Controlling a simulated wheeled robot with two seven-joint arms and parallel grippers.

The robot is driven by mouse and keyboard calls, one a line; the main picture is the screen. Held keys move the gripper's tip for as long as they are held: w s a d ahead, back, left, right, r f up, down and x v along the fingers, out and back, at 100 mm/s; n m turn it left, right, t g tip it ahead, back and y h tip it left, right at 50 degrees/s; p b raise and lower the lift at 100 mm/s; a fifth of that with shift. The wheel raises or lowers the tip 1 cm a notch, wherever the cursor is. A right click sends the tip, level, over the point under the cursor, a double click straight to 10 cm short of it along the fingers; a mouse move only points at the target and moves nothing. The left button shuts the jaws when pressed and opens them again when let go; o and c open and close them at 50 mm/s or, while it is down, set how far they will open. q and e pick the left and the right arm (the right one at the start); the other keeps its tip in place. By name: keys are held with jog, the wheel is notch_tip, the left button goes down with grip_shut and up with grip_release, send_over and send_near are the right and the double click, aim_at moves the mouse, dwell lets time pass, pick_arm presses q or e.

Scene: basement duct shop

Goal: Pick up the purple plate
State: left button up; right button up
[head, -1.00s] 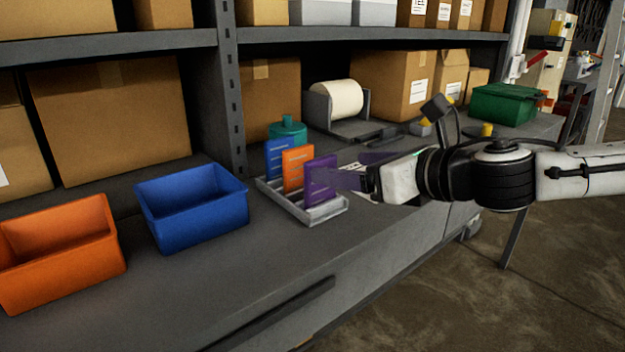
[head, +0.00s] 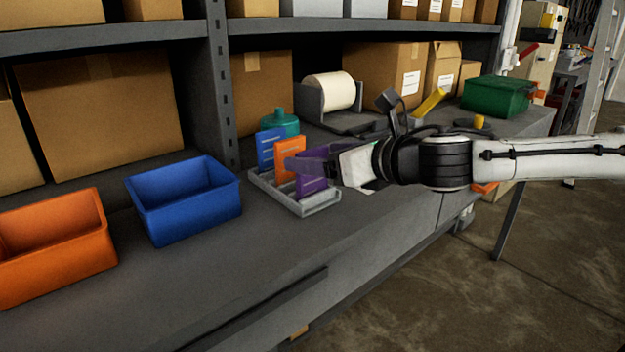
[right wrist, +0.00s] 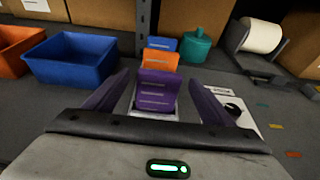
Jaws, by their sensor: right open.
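The purple plate (head: 312,185) stands upright in a grey slotted rack (head: 322,207), in front of an orange plate (head: 289,158) and a blue plate (head: 270,147). My right gripper (head: 308,165) is open at the purple plate, and its fingers hide part of it in the head view. In the right wrist view the purple plate (right wrist: 155,92) stands between the two spread purple fingers, with a gap on each side. The orange plate (right wrist: 159,60) and blue plate (right wrist: 162,44) show behind it. My left gripper is in neither view.
A blue bin (head: 185,200) and an orange bin (head: 55,245) stand left of the rack on the grey bench. A teal canister (head: 279,124) is behind the plates. A paper roll (head: 330,92) and a green box (head: 497,96) stand farther right. The bench front is clear.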

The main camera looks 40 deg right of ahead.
jog(key=shift+w+f+b, duration=0.4)
jog(key=shift+w, duration=0.25)
jog(key=shift+w+a, duration=0.15)
jog(key=shift+w, duration=0.45)
jog(key=shift+c, duration=0.3)
jog(key=c, duration=1.1)
